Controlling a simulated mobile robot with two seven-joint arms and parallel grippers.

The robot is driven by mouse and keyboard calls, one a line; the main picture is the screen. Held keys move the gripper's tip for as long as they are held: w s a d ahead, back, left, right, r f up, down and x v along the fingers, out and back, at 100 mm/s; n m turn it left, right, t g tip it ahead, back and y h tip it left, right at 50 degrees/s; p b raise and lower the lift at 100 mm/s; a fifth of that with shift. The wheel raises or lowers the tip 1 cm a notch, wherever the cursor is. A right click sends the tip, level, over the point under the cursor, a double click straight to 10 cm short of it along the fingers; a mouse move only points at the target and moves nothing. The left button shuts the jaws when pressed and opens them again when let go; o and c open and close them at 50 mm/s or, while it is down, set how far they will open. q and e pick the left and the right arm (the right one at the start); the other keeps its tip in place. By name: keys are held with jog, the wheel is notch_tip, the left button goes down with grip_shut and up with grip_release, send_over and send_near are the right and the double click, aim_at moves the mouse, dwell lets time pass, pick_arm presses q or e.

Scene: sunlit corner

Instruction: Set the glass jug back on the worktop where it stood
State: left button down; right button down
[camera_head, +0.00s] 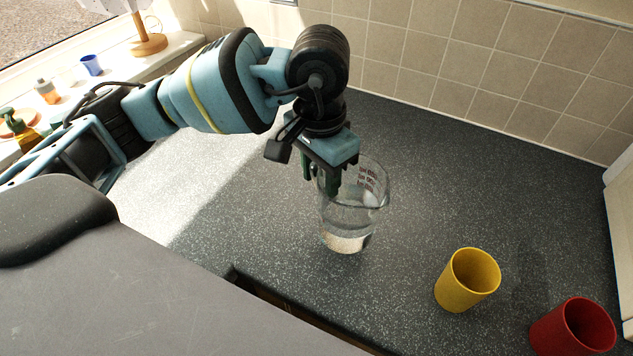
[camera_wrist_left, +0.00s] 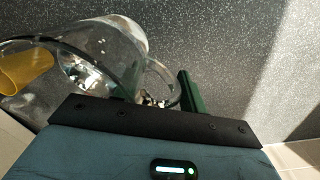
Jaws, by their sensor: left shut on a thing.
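The glass jug (camera_head: 350,220) is clear, with red markings near its rim and some clear liquid low inside. It is upright or nearly so, over the dark speckled worktop (camera_head: 430,150). My left gripper (camera_head: 332,185) is shut on the jug at its left side, by the handle. In the left wrist view the jug (camera_wrist_left: 105,50) fills the upper left, and one green finger of the gripper (camera_wrist_left: 190,95) shows beside the handle. I cannot tell whether the jug's base touches the worktop. My right gripper is in neither view.
A yellow cup (camera_head: 462,282) and a red cup (camera_head: 572,330) stand to the right of the jug. The worktop behind the jug is clear up to the tiled wall (camera_head: 480,60). Bottles and a blue cup (camera_head: 91,65) stand on the windowsill at left.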

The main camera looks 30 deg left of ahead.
pick_arm(q)
jog(key=shift+w+a+r, duration=0.1)
jog(key=shift+w+a, duration=0.1)
jog(key=shift+w+a+f+p, duration=0.15)
jog(key=shift+f+p, duration=0.05)
jog(key=shift+f, duration=0.55)
jog(key=shift+w+a+f+p, duration=0.1)
jog(key=shift+a+f+p, duration=0.1)
jog(key=shift+f, duration=0.5)
jog(key=shift+d+f, duration=0.1)
jog(key=shift+f, duration=0.25)
jog(key=shift+f, duration=0.15)
jog(key=c, duration=0.8)
grip_release()
notch_tip(320, 180, up, 12)
jog(key=shift+r+b, duration=0.1)
jog(key=shift+b, duration=0.2)
